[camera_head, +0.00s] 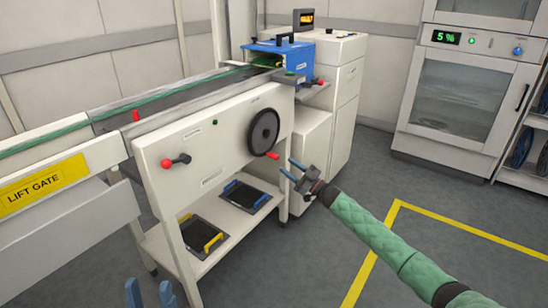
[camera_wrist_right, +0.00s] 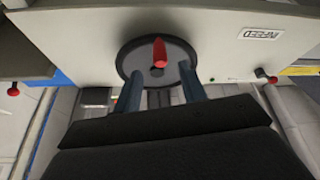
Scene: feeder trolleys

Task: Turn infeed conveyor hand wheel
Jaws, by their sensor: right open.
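The hand wheel (camera_head: 263,132) is a dark disc on the front of the white infeed conveyor cabinet (camera_head: 175,142). Its red handle (camera_head: 272,155) sticks out at the lower right of the disc in the head view. My right gripper (camera_head: 293,169) is open just right of and in front of the wheel. In the right wrist view the wheel (camera_wrist_right: 157,60) and its red handle (camera_wrist_right: 160,52) lie ahead of the two blue fingers (camera_wrist_right: 158,84), with the handle between their lines and nothing gripped. My left gripper (camera_head: 150,293) shows only its blue fingertips at the bottom edge, apart and empty.
A red-knobbed lever (camera_head: 176,161) sits left of the wheel. A lower shelf (camera_head: 240,215) holds trays with yellow and blue handles. A LIFT GATE panel (camera_head: 42,187) is at left. A blue machine (camera_head: 285,55) stands behind. Floor right of the cabinet is free, with yellow lines.

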